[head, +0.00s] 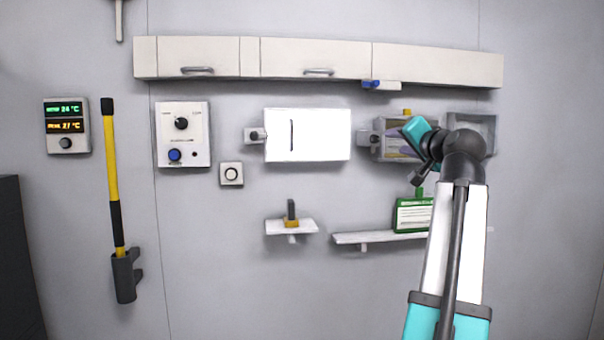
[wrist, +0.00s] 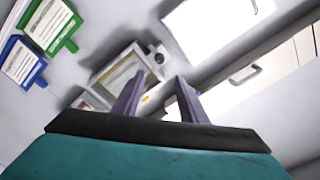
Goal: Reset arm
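My gripper (wrist: 160,78) is open in the wrist view, with its two grey-purple fingers apart and nothing between them. In the head view my arm reaches up at the right, bent at a dark joint. Its teal end is in front of a wall box (head: 385,140) with a clear front. The fingers are hard to make out there. The same kind of box shows just beyond the fingers in the wrist view, and I cannot tell whether anything touches it.
A green-framed card (head: 412,215) stands on a low shelf (head: 365,238); a blue-framed card (wrist: 22,62) shows beside it in the wrist view. A white panel (head: 322,135), a control box (head: 183,135), a small shelf (head: 280,228), cupboards (head: 320,58) and a yellow pole (head: 112,180) line the wall.

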